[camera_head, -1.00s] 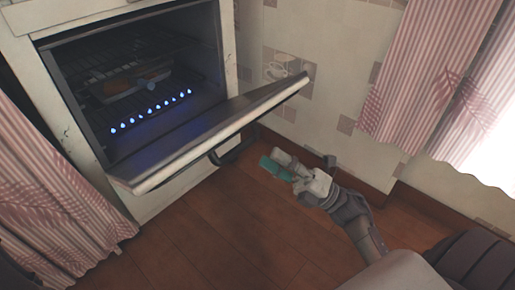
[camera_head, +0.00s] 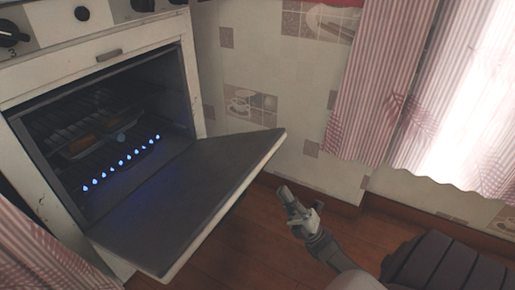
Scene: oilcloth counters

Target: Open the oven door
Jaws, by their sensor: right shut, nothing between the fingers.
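The white, worn oven (camera_head: 100,62) stands at the left with its cavity exposed. Its door (camera_head: 185,205) is hinged down and open, dark inner face up, close to level, with a pale outer edge. The door's handle is hidden beneath it. My right gripper (camera_head: 284,192) is shut and empty, just right of the door's outer edge and apart from it in the picture. My left gripper is not in view.
Blue flames (camera_head: 122,161) burn inside the oven, with a rack and a dish (camera_head: 88,146) behind them. A tiled wall (camera_head: 290,90) and pink curtains (camera_head: 370,90) are at the right. Brown floor (camera_head: 235,255) is clear near the gripper.

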